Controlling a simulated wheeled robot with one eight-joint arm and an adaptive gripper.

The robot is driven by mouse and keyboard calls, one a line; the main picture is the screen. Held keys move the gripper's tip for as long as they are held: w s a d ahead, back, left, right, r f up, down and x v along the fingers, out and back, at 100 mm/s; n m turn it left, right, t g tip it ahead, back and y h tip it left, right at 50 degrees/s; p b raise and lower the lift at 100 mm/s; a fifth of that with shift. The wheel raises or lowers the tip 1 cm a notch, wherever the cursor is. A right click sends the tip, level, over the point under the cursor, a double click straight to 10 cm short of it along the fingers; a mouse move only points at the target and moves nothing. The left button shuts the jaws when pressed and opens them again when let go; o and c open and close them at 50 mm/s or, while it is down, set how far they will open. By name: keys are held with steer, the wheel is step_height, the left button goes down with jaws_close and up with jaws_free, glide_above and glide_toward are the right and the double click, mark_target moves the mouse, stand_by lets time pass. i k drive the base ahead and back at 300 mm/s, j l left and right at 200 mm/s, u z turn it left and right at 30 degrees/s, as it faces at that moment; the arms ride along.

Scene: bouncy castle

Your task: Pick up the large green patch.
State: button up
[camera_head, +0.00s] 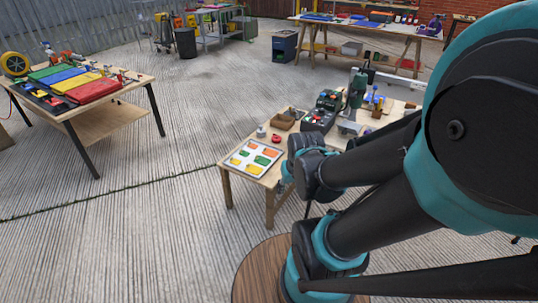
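A white sheet or tray (232,165) lies on the near left end of the wooden workbench, with several green, orange and yellow patches on it. A green patch (262,160) lies right of its middle, between an orange patch (271,152) and a yellow patch (255,170). Another, smaller-looking green piece lies nearer the sheet's far edge. The patches are small in this view, so I cannot compare their sizes surely. My arm fills the right side and its dark joints reach close to the sheet's right edge. I cannot make out my gripper's fingers.
A red-topped item (276,138), a brown box (284,121) and a dark machine (321,112) stand farther along the bench. A round wooden top (258,272) is at the bottom. A table with coloured folded sheets (92,90) stands left. Open floor lies between.

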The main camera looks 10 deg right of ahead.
mark_target(261, 160)
steer(key=i+j+z, duration=0.1)
steer(key=i+j, duration=0.15)
steer(key=i, duration=0.15)
steer(key=i+j+z, duration=0.15)
steer(key=i, duration=0.25)
steer(key=j, duration=0.1)
